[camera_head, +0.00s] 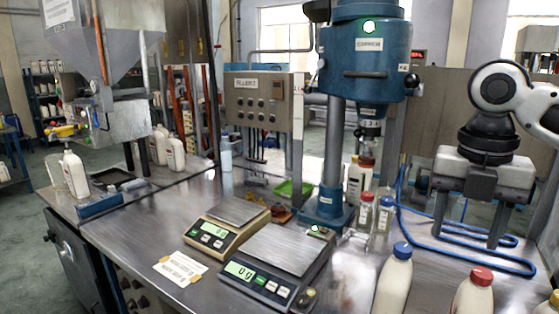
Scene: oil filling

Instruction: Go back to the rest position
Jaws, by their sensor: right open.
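My right gripper (468,236) comes in from the right edge and points down, with its two fingers spread and nothing between them. It hangs at the right side of the steel table (150,225), in front of a blue hose (485,262) that loops on the tabletop. I cannot tell its exact height above the table. My left gripper is not in view.
Bottles with blue (395,280) and red (473,293) caps stand at the front right. Two scales (226,224) (280,261) sit mid-table. A blue capping machine (365,60) rises behind them. A filler hopper (105,40) is at the left. The front left tabletop is mostly clear.

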